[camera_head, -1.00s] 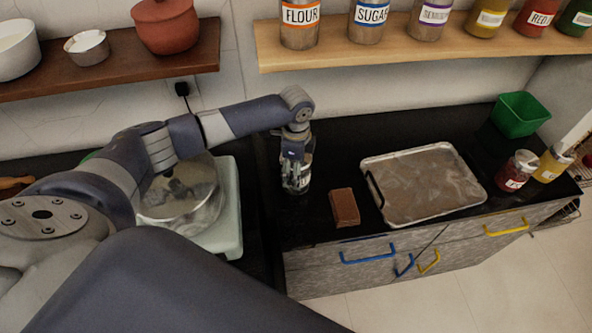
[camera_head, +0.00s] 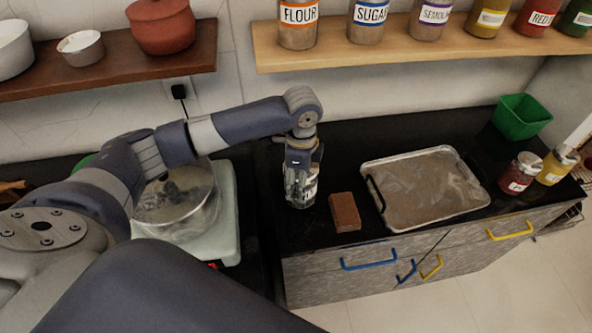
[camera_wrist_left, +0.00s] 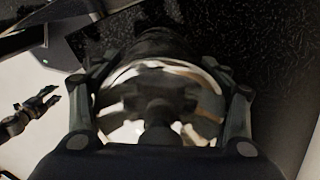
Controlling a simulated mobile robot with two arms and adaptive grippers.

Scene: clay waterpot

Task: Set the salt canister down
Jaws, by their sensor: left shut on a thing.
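The salt canister (camera_head: 311,187) is a glass jar with a pale label, upright at the left part of the black counter (camera_head: 352,155). My left gripper (camera_head: 300,172) points down over it from above, shut on it. In the left wrist view the canister (camera_wrist_left: 160,92) sits between the two fingers, its pale, shiny top edge showing. The gripper hides part of the canister. Its base is at or very close to the counter; I cannot tell whether they touch. A dark gripper, apparently my right one (camera_wrist_left: 42,104), shows small at the left of the wrist view; its finger state is unclear.
A brown block (camera_head: 345,212) lies just right of the canister, then a metal tray (camera_head: 376,222). Red (camera_head: 520,174) and yellow (camera_head: 556,165) jars and a green bin (camera_head: 522,116) stand farther right. A scale with a metal pan (camera_head: 178,205) is left. Counter behind the canister is clear.

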